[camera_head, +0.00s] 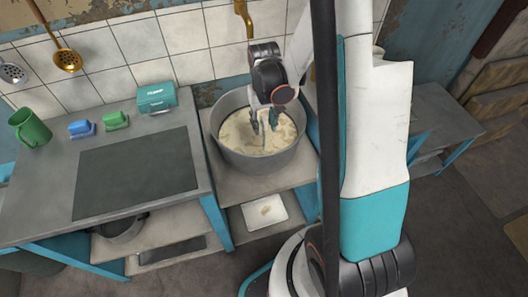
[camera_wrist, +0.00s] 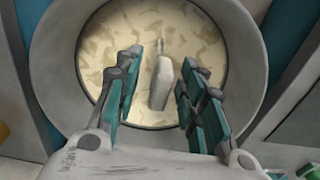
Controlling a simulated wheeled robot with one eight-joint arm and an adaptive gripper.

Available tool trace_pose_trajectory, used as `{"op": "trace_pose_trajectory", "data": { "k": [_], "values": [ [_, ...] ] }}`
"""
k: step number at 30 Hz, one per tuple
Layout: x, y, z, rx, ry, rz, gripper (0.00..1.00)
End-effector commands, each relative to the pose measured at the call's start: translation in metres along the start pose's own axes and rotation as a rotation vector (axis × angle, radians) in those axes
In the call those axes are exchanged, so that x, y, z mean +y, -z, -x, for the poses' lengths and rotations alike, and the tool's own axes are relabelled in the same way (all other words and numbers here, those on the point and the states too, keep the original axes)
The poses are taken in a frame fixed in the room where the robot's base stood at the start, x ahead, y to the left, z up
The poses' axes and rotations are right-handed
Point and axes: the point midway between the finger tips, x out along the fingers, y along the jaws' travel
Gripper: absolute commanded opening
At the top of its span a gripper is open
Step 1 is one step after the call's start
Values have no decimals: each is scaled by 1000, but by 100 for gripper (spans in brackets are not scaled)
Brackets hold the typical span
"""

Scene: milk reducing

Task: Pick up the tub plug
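The tub (camera_head: 225,147) is a large round grey metal vessel holding a cream-coloured, lumpy liquid; its rim also shows in the wrist view (camera_wrist: 52,62). A pale grey, elongated piece that looks like the tub plug (camera_wrist: 160,80) stands out of the liquid, with a thin stem at its far end. My gripper (camera_wrist: 159,105) is open, one teal-padded finger on each side of the plug, with gaps between. In the head view my gripper (camera_head: 264,122) points down over the tub. Whether the fingertips touch the liquid, and the plug's lower end, cannot be seen.
A grey counter (camera_head: 55,205) stands left of the tub, with a green mug (camera_head: 30,128), a blue sponge (camera_head: 80,128), a green sponge (camera_head: 115,120) and a teal box (camera_head: 157,97). A small tray (camera_head: 264,212) lies below the tub. The tiled wall (camera_head: 185,45) is behind.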

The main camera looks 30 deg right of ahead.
Motion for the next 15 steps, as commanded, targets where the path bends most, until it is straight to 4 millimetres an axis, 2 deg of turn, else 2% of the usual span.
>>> {"op": "trace_pose_trajectory", "data": {
  "k": [1, 4, 12, 15],
  "values": [
    [0, -2, -12, 0, 0, 0, 37],
    [0, -1, -24, 0, 0, 0, 37],
    [0, -1, -25, 0, 0, 0, 37],
    [0, -1, -25, 0, 0, 0, 14]
  ]
}}
